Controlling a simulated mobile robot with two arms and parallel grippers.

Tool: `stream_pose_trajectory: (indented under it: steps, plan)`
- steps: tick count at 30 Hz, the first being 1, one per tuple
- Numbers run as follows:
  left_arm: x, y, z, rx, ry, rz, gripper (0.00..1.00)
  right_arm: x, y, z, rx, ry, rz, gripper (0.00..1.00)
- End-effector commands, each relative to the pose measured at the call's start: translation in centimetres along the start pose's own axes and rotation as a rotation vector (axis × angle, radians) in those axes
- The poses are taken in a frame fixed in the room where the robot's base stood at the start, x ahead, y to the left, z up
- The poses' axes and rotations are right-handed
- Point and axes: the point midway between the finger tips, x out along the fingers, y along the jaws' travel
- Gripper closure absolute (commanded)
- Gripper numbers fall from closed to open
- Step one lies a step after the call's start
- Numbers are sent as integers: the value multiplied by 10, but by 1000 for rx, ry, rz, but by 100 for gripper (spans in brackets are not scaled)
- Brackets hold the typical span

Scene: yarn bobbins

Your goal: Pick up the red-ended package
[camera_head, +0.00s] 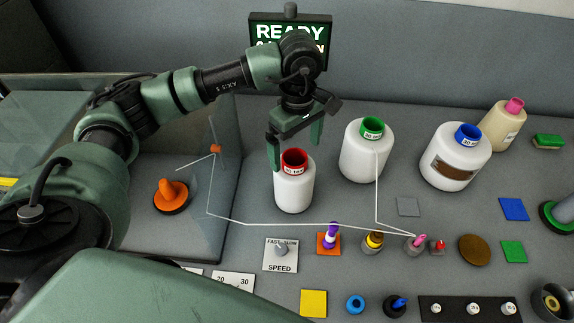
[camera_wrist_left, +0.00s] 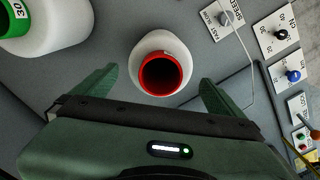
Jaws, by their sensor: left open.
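The red-ended package (camera_head: 294,190) is a white bobbin standing upright on the grey table, with a red ring at its top. In the left wrist view the red-ended package (camera_wrist_left: 162,75) shows its dark open core from above. My left gripper (camera_head: 296,158) points down at its top end, with green fingers spread. In the left wrist view the fingers of my left gripper (camera_wrist_left: 160,88) lie on either side of the red ring with gaps between. How far down the fingers reach is hard to tell. My right gripper is not clearly seen.
A green-ended bobbin (camera_head: 364,152) stands close to the right, with a blue-ended bobbin (camera_head: 455,158) and a pink-ended cone (camera_head: 502,127) beyond. A READY sign (camera_head: 262,31) is behind my arm. A thread (camera_head: 300,225) runs across the table in front, past a SPEED dial (camera_head: 280,256).

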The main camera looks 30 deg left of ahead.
Motion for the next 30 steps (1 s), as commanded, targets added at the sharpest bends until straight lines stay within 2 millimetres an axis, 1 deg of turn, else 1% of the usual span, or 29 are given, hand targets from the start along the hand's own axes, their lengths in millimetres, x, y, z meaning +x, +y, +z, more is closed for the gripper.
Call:
stream_pose_trajectory:
  steps: [1,3,6,8,11,14,15,18,21,26,27,29,30]
  plan:
    - [3,-1,0,0,-1,-4,0,-2,2,7,0,-10,2,64]
    - [10,-1,0,0,-1,-5,0,-6,2,15,0,-21,3,64]
    - [21,-1,0,-1,-1,-6,0,-10,3,23,1,-34,4,64]
    - [26,-1,0,-2,-1,-5,0,-14,4,24,1,-37,4,64]
    - [38,-2,-1,-1,0,-7,0,-25,5,23,1,-36,5,64]
    - [53,-2,-2,-2,-2,-7,0,-37,5,19,1,-33,6,64]
    - [60,-2,-2,-1,-2,-5,0,-37,5,18,1,-31,6,64]
    - [72,-1,-2,0,-1,-4,0,-39,6,13,1,-24,6,64]
    - [77,-1,-3,0,0,-1,0,-39,6,10,1,-19,7,64]
    - [78,-1,-3,0,0,-1,0,-38,6,9,1,-18,6,64]
    - [78,-1,-3,0,0,-1,6,-38,5,9,1,-18,6,64]
    - [78,-1,-3,0,0,-1,22,-38,5,9,1,-18,5,64]
    - [78,-1,-3,0,0,-1,33,-38,4,9,1,-18,5,64]
